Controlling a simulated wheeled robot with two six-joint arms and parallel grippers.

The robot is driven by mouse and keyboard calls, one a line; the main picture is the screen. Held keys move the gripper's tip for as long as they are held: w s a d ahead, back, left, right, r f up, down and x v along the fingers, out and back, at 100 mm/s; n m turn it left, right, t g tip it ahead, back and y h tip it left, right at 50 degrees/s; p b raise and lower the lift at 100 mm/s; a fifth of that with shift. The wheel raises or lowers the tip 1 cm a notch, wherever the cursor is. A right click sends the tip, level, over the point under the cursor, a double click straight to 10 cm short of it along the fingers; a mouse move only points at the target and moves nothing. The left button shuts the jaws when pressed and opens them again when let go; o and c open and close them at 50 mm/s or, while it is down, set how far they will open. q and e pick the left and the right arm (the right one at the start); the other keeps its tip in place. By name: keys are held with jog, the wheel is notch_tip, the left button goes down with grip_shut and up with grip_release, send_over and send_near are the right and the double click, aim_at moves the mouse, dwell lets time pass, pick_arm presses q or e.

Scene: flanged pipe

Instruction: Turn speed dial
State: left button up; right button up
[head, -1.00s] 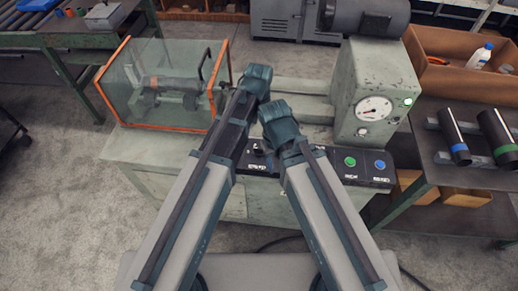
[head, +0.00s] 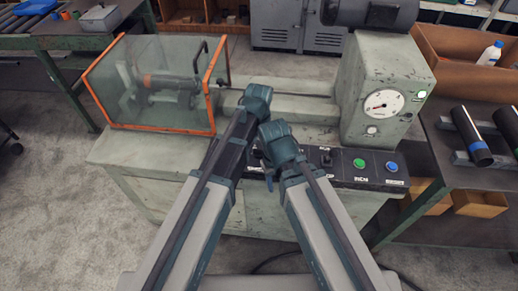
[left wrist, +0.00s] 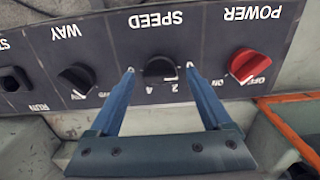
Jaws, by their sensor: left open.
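The speed dial (left wrist: 160,72) is a black knob under the white SPEED label on the dark control panel, which appears upside down in the left wrist view. My left gripper (left wrist: 160,68) is open, with one blue finger on each side of the dial. I cannot tell whether the fingers touch it. In the head view only a small blue part of my left gripper (head: 268,178) shows between my arms, and the dial is hidden there. My right gripper does not show.
A black WAY knob (left wrist: 76,80) and a red POWER knob (left wrist: 249,66) flank the dial. The panel also has a green button (head: 359,163) and a blue button (head: 391,166). A gauge box (head: 385,95) and an orange-framed clear guard (head: 150,85) stand on the machine.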

pick_arm(q)
grip_shut()
dwell(0.3)
jog(key=shift+m, duration=0.3)
jog(key=m, duration=0.5)
jog(key=shift+m, duration=0.4)
jog(key=m, duration=0.5)
jog(key=shift+m, duration=0.3)
